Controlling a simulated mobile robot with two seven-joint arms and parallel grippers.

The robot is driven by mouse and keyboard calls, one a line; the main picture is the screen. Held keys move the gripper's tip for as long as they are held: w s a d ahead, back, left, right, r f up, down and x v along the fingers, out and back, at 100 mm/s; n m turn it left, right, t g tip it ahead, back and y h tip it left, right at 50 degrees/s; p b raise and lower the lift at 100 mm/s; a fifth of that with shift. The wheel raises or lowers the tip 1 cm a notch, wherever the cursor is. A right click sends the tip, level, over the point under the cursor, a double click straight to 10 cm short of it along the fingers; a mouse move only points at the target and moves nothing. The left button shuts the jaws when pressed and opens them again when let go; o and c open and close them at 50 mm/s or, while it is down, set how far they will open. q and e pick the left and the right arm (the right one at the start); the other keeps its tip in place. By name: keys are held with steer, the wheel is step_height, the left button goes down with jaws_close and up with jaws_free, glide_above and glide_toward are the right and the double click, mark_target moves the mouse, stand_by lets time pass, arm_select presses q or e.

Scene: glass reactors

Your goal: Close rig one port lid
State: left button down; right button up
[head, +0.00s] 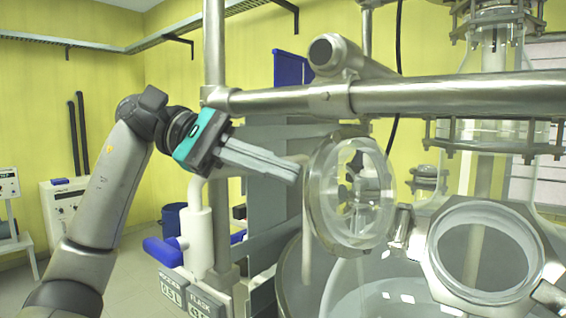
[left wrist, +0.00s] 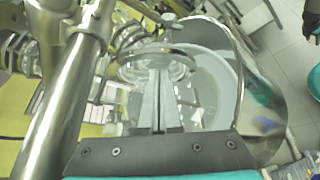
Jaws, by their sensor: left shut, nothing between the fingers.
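The port lid (head: 316,192) is a round glass disc in a metal ring. It stands upright, swung out to the left of the round metal-rimmed port (head: 432,262) on the glass reactor. My left gripper (head: 294,172) is shut and empty. Its fingertips point right, close to the left side of the lid; I cannot tell whether they touch it. In the left wrist view the shut fingers (left wrist: 159,80) reach up to the lid's rim (left wrist: 183,62) and overlap its near side.
A thick horizontal metal pipe (head: 450,94) crosses above the lid and joins a vertical post (head: 214,50). The large glass vessel (head: 305,280) lies below the lid. Label plates (head: 172,290) and a white cylinder (head: 196,225) stand below my left gripper.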

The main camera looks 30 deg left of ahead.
arm_select(q)
steer(key=shift+s+d+r, duration=0.15)
steer(key=shift+s+d, duration=0.05)
steer(key=shift+d, duration=0.5)
steer(key=shift+s+r, duration=0.1)
